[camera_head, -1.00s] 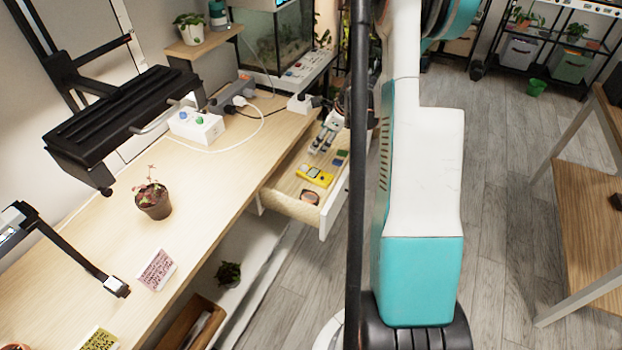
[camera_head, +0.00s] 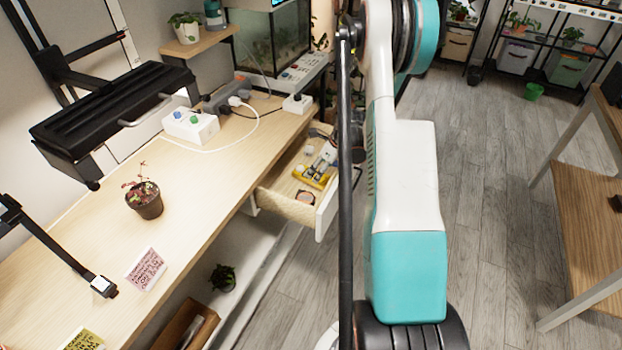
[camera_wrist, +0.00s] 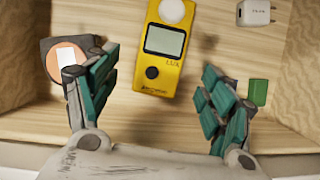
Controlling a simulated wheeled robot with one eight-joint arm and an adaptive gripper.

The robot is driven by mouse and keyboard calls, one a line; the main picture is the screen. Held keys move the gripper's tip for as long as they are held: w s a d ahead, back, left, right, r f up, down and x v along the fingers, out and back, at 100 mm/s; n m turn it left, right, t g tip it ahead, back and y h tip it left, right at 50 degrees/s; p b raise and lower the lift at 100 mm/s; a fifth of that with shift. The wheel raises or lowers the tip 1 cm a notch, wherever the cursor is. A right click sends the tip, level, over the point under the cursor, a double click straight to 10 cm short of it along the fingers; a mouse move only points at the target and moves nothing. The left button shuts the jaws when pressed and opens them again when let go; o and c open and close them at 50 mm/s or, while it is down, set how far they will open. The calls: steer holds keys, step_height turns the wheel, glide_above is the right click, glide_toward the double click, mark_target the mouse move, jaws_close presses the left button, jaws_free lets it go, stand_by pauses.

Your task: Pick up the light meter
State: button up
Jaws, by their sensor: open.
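The yellow light meter (camera_wrist: 165,50) lies in the open drawer, with a grey screen, a round white sensor dome at its top and a dark button below the screen. In the head view the light meter (camera_head: 313,178) is partly covered by my gripper. My gripper (camera_wrist: 160,92) is open over the drawer. Its teal-padded fingers stand apart, one on each side of the meter's lower end, with visible gaps to it. Nothing is held between them.
The wooden drawer (camera_head: 284,208) also holds a dark square item with a copper disc (camera_wrist: 66,58) at left, a white plug adapter (camera_wrist: 255,12) and a small green piece (camera_wrist: 258,92) at right. The desk (camera_head: 200,185) bears a potted plant (camera_head: 145,201) and a power box (camera_head: 191,126).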

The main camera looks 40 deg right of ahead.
steer(key=b+x, duration=0.2)
steer(key=x, duration=0.2)
steer(key=shift+f, duration=0.4)
steer(key=shift+r, duration=0.1)
steer(key=shift+c, duration=0.6)
steer(key=c, duration=1.1)
steer(key=shift+r, duration=0.1)
